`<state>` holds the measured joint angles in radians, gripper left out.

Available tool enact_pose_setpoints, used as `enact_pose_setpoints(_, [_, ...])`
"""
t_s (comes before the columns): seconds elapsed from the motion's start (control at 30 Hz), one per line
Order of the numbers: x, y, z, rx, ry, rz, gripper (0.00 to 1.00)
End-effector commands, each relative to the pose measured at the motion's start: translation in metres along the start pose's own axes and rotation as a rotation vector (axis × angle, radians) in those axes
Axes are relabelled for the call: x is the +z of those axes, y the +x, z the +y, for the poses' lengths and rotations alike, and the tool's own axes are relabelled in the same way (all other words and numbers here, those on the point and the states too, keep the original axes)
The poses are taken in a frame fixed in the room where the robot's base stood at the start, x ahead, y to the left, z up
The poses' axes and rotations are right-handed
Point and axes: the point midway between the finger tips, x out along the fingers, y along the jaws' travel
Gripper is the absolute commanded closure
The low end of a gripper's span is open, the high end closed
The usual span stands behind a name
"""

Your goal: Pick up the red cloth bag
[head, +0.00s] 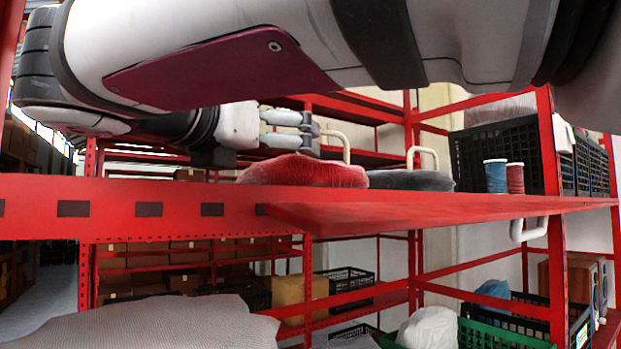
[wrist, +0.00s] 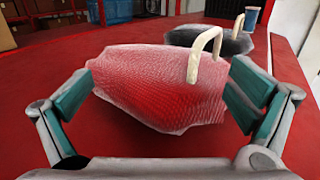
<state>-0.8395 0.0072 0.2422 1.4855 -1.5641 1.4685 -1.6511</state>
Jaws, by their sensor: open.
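The red cloth bag (head: 302,171) lies on the red shelf (head: 400,208), seen nearly edge-on in the head view. In the wrist view the bag (wrist: 160,88) fills the middle, red with pale whitish edges, and a cream loop handle (wrist: 205,52) stands up from it. My gripper (wrist: 160,100) is open, with one finger at the left edge of the bag and the other at the right edge. I cannot tell whether the fingers touch the cloth. In the head view my gripper (head: 300,130) is just above the bag, partly behind my arm.
A dark grey bag (head: 412,180) with a cream handle lies right beside the red one, farther off in the wrist view. Blue (head: 496,176) and red (head: 515,178) spools and a black crate (head: 490,150) stand farther right. A red upright post (head: 550,150) borders the shelf.

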Motion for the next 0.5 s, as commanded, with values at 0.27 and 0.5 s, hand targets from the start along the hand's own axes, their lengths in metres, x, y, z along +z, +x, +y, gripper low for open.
enact_pose_setpoints(0.27, [0.0,0.027,0.0,-0.001,0.001,0.0,0.0])
enact_pose_setpoints(0.5, [0.0,0.027,0.0,-0.001,0.002,0.0,0.07])
